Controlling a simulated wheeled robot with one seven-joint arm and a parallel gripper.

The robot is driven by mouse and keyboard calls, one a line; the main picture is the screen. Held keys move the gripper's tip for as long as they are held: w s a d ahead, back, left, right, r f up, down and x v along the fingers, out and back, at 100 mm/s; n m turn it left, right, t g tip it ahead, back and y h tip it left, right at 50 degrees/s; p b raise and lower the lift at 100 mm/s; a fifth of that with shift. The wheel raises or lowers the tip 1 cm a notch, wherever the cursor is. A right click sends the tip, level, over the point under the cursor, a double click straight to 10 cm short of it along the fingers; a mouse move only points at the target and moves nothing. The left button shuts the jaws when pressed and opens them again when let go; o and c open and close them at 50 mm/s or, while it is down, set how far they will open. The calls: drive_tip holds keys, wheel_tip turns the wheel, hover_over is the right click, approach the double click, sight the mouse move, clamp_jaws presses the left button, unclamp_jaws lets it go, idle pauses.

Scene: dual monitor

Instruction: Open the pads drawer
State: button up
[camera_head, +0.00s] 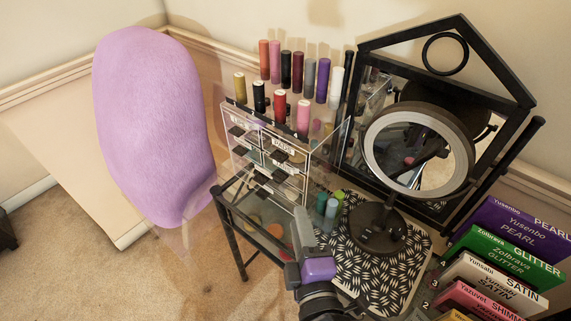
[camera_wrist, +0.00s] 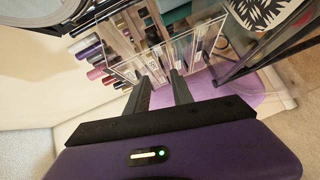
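A clear acrylic organizer (camera_head: 312,165) with several small drawers stands on the vanity. The pads drawer (camera_head: 284,150) has a white label reading PADS and is in the upper right of the drawer front, with a dark handle below the label. It looks closed. My gripper (camera_head: 303,225) is in front of and below the organizer in the head view, apart from the drawer handles. In the wrist view my gripper (camera_wrist: 160,76) has its two fingers apart with nothing between them, pointing toward the organizer front (camera_wrist: 165,55). I cannot tell which drawer the fingers face there.
Several lipsticks and bottles (camera_head: 303,118) stand on top of the organizer. A round mirror (camera_head: 415,150) stands to the right on a patterned mat (camera_head: 385,265). Small bottles (camera_head: 328,207) stand beside the organizer. A purple furry chair (camera_head: 150,120) is at left. Several boxes (camera_head: 515,235) are at right.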

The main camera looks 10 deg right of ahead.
drive_tip(key=n+t, duration=0.1)
approach(279, 162)
drive_tip(key=w, duration=0.1)
drive_tip(key=shift+h, duration=0.6)
drive_tip(key=w, duration=0.5)
drive_tip(key=w+p, duration=0.1)
drive_tip(key=w, duration=0.2)
drive_tip(key=shift+a, duration=0.35)
clamp_jaws()
drive_tip(key=shift+f, duration=0.1)
